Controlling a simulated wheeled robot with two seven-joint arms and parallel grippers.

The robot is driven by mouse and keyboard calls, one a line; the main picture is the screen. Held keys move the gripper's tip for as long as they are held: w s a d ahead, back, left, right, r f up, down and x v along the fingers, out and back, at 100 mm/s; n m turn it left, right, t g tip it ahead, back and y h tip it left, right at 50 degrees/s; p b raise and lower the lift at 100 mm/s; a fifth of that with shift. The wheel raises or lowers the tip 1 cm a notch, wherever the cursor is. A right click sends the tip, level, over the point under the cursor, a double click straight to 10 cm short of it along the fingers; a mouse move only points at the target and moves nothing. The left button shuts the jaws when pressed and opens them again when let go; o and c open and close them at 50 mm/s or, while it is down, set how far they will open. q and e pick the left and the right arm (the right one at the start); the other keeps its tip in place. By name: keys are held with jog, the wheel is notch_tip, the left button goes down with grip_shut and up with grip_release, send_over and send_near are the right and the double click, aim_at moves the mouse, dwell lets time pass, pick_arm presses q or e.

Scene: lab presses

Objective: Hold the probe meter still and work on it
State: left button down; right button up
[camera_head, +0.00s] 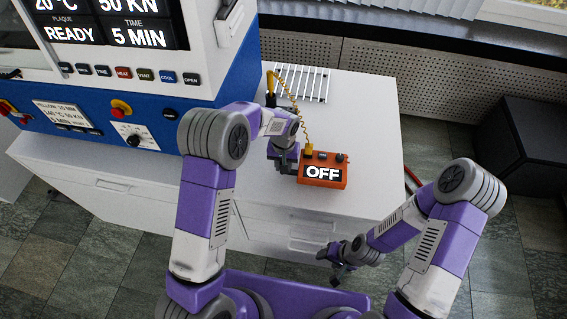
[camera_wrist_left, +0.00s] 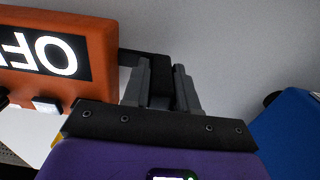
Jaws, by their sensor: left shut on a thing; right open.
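The probe meter (camera_head: 322,170) is an orange box on the white bench top; its display reads OFF and small knobs and a button sit along its top. It also shows, upside down, in the left wrist view (camera_wrist_left: 50,50). My left gripper (camera_wrist_left: 165,75) is shut on a black handle (camera_wrist_left: 142,57) at the meter's side. A yellow probe (camera_head: 270,82) stands in a dark holder behind my left arm, joined to the meter by a coiled yellow cable (camera_head: 296,108). My right gripper (camera_head: 338,266) is open and empty, low in front of the bench, apart from the meter.
A blue and white press (camera_head: 205,100) with lit screens and labelled buttons stands at the left of the bench. A white wire rack (camera_head: 302,83) lies at the back. The bench top (camera_head: 370,120) right of the meter is clear. A black box (camera_head: 525,140) stands beyond, at right.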

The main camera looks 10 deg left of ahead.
jog(key=shift+f, duration=0.45)
jog(key=shift+o, duration=0.3)
jog(key=shift+f+b, duration=0.15)
jog(key=shift+b, duration=0.25)
